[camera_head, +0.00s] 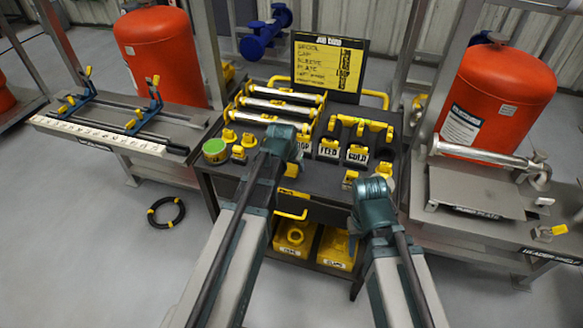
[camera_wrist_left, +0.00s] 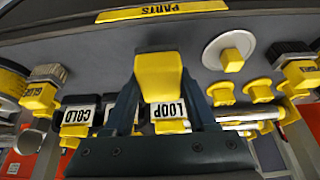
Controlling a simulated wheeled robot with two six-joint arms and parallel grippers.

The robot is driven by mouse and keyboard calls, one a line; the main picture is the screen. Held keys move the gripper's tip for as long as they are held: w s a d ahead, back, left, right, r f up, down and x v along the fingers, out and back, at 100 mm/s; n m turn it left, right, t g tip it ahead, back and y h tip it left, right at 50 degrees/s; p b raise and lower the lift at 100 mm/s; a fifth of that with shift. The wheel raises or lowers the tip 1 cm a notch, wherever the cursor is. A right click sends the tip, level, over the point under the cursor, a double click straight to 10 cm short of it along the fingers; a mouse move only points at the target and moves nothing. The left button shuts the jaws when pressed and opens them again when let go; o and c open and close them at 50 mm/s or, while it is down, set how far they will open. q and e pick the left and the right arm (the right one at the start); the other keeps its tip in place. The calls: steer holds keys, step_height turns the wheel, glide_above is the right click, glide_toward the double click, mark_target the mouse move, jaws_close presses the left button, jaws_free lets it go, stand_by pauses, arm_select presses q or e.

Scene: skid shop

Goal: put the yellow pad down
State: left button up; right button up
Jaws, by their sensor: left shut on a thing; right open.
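A yellow pad (camera_wrist_left: 161,75) is held between the two dark fingers of my left gripper (camera_head: 287,138) in the left wrist view. It is over the dark top of the parts cart (camera_head: 258,182); I cannot tell whether it touches the surface. In the head view my left arm mostly hides the pad. A block labelled LOOP (camera_wrist_left: 168,110) shows just behind the left fingers. My right gripper (camera_head: 372,190) is open, over the cart's front right part; its fingertips are mostly hidden.
Several yellow-ended silver tubes (camera_head: 283,95) lie at the cart's back left. A green-topped round container (camera_head: 215,150) stands at its left edge. Labelled blocks, including COLD (camera_head: 357,153), stand in a row. The cart's front strip looks bare.

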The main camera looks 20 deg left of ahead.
mark_target(293, 170)
arm_select(q)
steer(key=w, duration=0.2)
steer(key=shift+w+a+f, duration=0.15)
steer(key=shift+w+a, duration=0.1)
steer(key=shift+w, duration=0.05)
step_height(293, 170, down, 3)
steer(key=b, duration=0.3)
steer(key=shift+a, duration=0.1)
steer(key=shift+f+b, duration=0.3)
steer(key=shift+b, duration=0.1)
steer(key=shift+s, duration=0.1)
steer(key=shift+f+b, duration=0.2)
steer(key=shift+b, duration=0.1)
steer(key=o, duration=0.8)
steer(key=shift+s, duration=0.1)
steer(key=o, duration=0.4)
